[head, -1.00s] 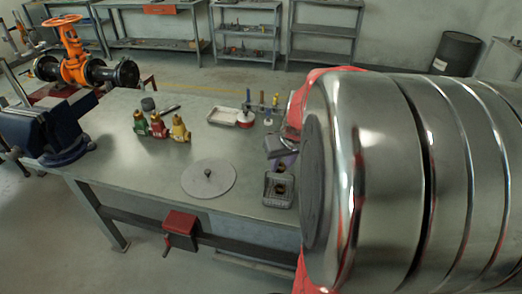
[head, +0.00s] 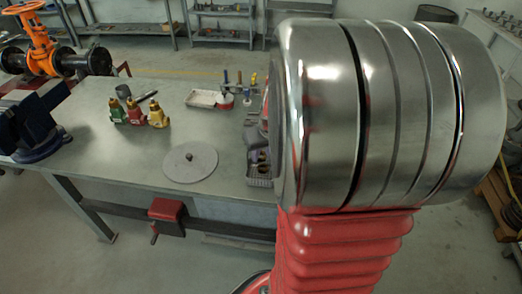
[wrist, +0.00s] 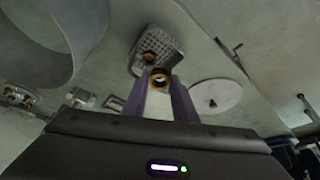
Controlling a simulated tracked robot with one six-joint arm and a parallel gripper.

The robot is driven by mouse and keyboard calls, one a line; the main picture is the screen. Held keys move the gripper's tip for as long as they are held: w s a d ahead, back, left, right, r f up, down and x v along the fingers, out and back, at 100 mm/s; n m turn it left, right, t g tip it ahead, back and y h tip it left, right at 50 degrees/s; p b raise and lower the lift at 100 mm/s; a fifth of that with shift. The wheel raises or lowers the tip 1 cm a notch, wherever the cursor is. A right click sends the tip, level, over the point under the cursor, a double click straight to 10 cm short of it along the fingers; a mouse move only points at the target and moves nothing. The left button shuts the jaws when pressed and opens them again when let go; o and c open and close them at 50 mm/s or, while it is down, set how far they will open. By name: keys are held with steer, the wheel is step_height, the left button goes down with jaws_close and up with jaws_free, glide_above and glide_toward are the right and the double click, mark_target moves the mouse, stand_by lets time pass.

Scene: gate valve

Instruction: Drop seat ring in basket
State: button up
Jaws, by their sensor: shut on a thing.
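A brass seat ring (wrist: 160,78) sits between the two purple fingertips of my gripper (wrist: 160,88) in the wrist view. My gripper is shut on it. The basket (wrist: 170,46), a small grey mesh tray, lies just beyond the ring in that view. Another brass ring-like part (wrist: 150,58) shows inside it. In the head view the basket (head: 258,182) stands at the bench's front right, partly hidden by my arm. The gripper there is mostly hidden. The held ring appears above or beside the basket; the exact height cannot be told.
On the bench (head: 120,165) a grey round plate with a knob (head: 190,164) lies left of the basket. A white tray (head: 204,99) is behind. A blue vise (head: 35,125) is at the left.

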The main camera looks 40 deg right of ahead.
steer(key=shift+f, duration=2.3)
steer(key=o, duration=1.1)
steer(key=shift+r, duration=0.1)
step_height(320, 180, up, 8)
glide_above(263, 160)
steer(key=shift+w, duration=0.3)
steer(key=shift+f, duration=0.2)
